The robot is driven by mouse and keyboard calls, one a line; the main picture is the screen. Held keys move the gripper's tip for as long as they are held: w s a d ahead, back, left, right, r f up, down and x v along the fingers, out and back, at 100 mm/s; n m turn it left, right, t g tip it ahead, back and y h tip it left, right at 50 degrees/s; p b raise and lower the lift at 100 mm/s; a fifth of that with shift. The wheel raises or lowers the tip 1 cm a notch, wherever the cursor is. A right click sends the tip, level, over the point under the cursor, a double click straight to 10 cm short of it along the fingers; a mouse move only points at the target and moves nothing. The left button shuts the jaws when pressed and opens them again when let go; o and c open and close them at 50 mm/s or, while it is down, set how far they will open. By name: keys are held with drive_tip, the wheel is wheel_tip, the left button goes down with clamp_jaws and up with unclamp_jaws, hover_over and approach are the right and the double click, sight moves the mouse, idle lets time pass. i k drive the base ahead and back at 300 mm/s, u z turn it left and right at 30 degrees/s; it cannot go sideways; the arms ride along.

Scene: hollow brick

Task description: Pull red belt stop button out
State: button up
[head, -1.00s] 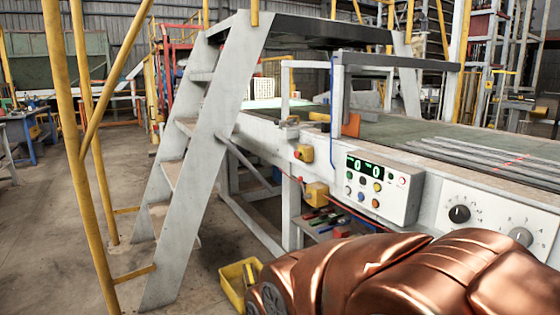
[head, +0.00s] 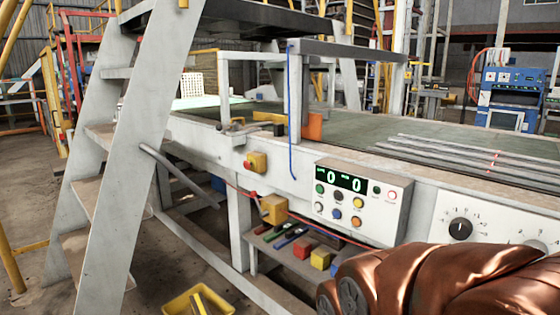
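A small red button on a yellow box (head: 256,162) is mounted on the side of the white conveyor frame, left of the control panel (head: 362,200). The red button (head: 248,164) faces left and outward; whether it is pressed in or out is too small to tell. My copper-coloured arm fills the lower right corner of the head view. My gripper cannot be made out, and nothing of mine touches the button.
Grey steps (head: 140,140) stand at the left, beside the conveyor (head: 340,130). A low shelf (head: 290,240) with tools and coloured blocks sits under the conveyor. A dial panel (head: 490,225) is at the right.

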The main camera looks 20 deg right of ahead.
sight(247, 164)
drive_tip(key=z, duration=0.1)
drive_tip(key=i, duration=0.7)
drive_tip(key=u, duration=0.85)
drive_tip(key=i, duration=0.65)
drive_tip(key=u, duration=0.7)
